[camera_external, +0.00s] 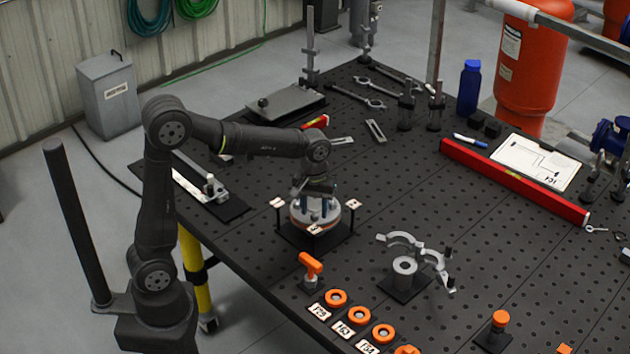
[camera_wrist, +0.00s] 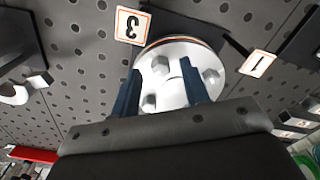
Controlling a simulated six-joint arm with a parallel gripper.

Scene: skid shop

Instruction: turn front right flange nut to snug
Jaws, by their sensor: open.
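The round pale flange (camera_external: 329,221) with an orange-brown edge sits on a dark stand near the table's left part. In the wrist view the flange (camera_wrist: 178,50) shows several hex nuts: one upper left (camera_wrist: 160,65), one right (camera_wrist: 211,75), one lower left (camera_wrist: 149,101). I cannot tell which is the front right nut. My gripper (camera_external: 314,207) points down just over the flange. Its two blue fingers (camera_wrist: 161,90) are open and stand apart over the flange face, with nothing clearly between them. The fingers hide part of the flange.
Numbered tags (camera_wrist: 131,25) on posts surround the flange closely. An orange-handled valve (camera_external: 311,266) and several orange rings (camera_external: 336,298) lie in front. A grey clamp (camera_external: 404,266) stands to the right. A red level (camera_external: 515,183) lies farther right. The perforated table between is mostly clear.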

